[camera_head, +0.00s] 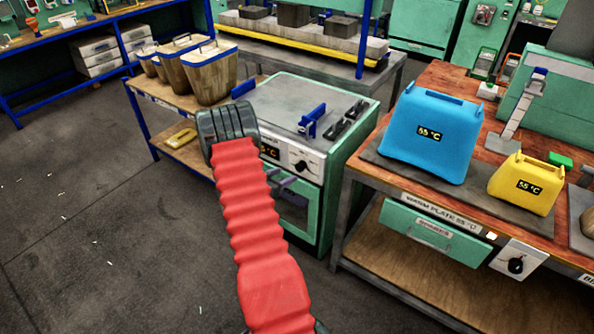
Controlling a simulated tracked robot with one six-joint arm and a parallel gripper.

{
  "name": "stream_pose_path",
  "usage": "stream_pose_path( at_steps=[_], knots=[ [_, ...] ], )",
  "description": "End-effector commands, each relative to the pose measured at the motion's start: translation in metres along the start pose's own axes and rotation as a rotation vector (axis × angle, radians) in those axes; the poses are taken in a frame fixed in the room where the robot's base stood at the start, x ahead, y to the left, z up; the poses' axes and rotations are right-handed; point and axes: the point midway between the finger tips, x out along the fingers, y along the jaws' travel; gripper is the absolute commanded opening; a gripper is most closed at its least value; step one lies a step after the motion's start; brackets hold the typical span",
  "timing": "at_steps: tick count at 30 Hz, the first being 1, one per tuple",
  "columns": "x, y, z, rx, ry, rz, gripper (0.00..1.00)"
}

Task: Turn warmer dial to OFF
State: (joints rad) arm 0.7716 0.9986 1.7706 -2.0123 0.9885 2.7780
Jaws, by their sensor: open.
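The warm plate bench has a white control panel with a black dial (516,265) at its front right, below the tabletop. The dial's markings are too small to read, so I cannot tell its setting. A blue container (430,134) and a smaller yellow container (526,184), both showing 55 °C, stand on the plate above. My gripper (228,122) is at the end of my red arm, in front of the stove's left side, well left of the dial. It is seen from behind and its fingertips are not clear. I see nothing held in it.
A green stove (340,180) with its own black knob (301,166) stands between my gripper and the warm plate bench. A green drawer (437,231) is left of the dial. Brown containers (198,74) stand on the left bench.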

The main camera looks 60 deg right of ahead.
Motion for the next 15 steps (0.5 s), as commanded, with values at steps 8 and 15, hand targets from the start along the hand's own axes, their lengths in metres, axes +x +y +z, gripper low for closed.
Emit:
stream_pose_path(
  at_steps=[8, 15],
  knots=[
    [0.044, 0.001, 0.001, 0.0, 0.0, 0.002, 0.5],
    [0.08, 0.001, 0.0, 0.0, 0.0, 0.001, 0.5]
  ],
)
